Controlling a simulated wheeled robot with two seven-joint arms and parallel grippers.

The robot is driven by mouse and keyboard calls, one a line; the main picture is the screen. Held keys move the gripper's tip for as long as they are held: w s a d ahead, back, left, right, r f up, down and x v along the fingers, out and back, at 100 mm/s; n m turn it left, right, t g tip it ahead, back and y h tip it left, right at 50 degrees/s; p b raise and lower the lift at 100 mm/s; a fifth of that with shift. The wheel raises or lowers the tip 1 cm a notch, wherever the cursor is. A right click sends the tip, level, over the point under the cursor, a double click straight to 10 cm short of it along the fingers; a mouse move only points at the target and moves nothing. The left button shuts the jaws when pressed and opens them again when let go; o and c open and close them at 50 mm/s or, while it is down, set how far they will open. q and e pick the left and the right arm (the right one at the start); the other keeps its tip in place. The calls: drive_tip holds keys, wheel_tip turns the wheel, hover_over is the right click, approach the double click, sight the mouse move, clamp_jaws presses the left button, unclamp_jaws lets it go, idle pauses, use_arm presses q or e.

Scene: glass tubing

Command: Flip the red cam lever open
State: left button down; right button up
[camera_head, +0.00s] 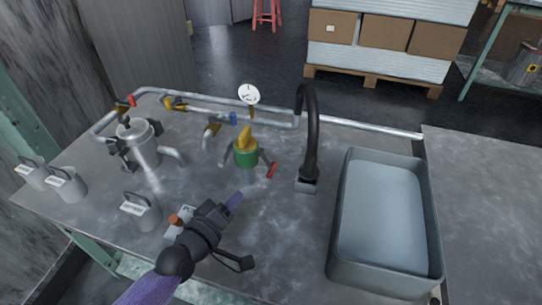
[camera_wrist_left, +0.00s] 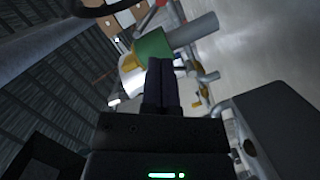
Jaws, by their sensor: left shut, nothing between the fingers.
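A green coupling (camera_head: 245,153) with a yellow top (camera_head: 245,137) stands in the middle of the bench. A small red lever end (camera_head: 271,170) sticks out low on its right side. My left gripper (camera_head: 236,200) is shut and empty, in front of the coupling and a little left of the red lever in the head view. It looks apart from the lever. In the left wrist view the shut fingers (camera_wrist_left: 166,82) point toward the green coupling (camera_wrist_left: 154,45). I cannot make out the red lever there. My right gripper is not in view.
A black curved spout (camera_head: 312,125) and a grey sink basin (camera_head: 335,240) stand to the right. Pipes with coloured valve handles run behind. A metal canister (camera_head: 140,150) and several grey weights (camera_head: 145,212) are at left. Bench between coupling and gripper is clear.

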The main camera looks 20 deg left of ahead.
sight(267, 161)
use_arm(q)
drive_tip(key=shift+w, duration=0.3)
drive_tip(key=shift+s, duration=0.15)
drive_tip(key=shift+w, duration=0.2)
drive_tip(key=b+x, duration=0.2)
drive_tip(key=x, duration=0.2)
drive_tip(key=b+x, duration=0.2)
drive_tip(key=x, duration=0.2)
drive_tip(key=shift+w+d+f, duration=0.15)
drive_tip(key=shift+w+f, duration=0.15)
drive_tip(key=shift+w, duration=0.3)
drive_tip(key=shift+w+d+r, duration=0.1)
drive_tip(key=shift+w+r, duration=0.05)
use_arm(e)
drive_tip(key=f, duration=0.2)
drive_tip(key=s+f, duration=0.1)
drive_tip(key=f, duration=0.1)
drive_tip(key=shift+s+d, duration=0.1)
